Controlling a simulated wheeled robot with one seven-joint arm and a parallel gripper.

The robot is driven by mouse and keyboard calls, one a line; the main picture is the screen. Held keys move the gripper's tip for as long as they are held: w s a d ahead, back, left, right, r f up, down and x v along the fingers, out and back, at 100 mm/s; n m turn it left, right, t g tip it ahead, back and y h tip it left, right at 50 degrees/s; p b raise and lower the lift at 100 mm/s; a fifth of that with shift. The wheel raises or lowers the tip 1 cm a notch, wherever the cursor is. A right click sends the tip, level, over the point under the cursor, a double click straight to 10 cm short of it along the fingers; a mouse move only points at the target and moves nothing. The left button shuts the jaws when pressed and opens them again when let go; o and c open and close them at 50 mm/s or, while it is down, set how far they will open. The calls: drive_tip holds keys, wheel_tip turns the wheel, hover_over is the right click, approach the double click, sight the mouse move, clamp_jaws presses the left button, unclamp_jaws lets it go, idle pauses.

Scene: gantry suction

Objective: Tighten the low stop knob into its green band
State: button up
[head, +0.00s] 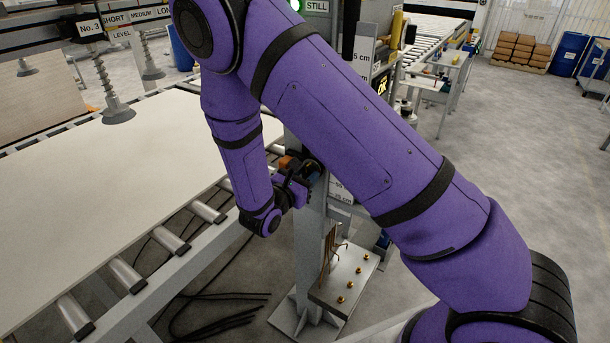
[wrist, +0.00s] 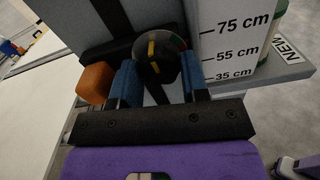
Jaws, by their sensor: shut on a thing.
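The low stop knob (wrist: 157,62) is a round black knob with a yellow pointer line, seen in the wrist view on the grey post. A coloured arc with green and red parts shows at its upper right edge. The pointer stands close to upright in the picture; I cannot tell exactly which band it meets. My gripper (wrist: 158,78) has its two blue fingers shut on the knob, one on each side. In the head view my gripper (head: 294,182) is at the post, and my arm and wrist hide the knob there.
An orange block (wrist: 95,83) sits just left of the gripper. A white scale plate (wrist: 234,40) marked 75, 55 and 35 cm is at right. A large pale board (head: 100,190) lies on the roller conveyor (head: 171,241). A plate with brass studs (head: 345,283) stands below.

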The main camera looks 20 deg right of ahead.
drive_tip(key=shift+m, duration=1.9)
drive_tip(key=o, duration=0.9)
drive_tip(key=v, duration=1)
drive_tip(key=shift+s+a, duration=0.2)
drive_tip(key=shift+a, duration=0.15)
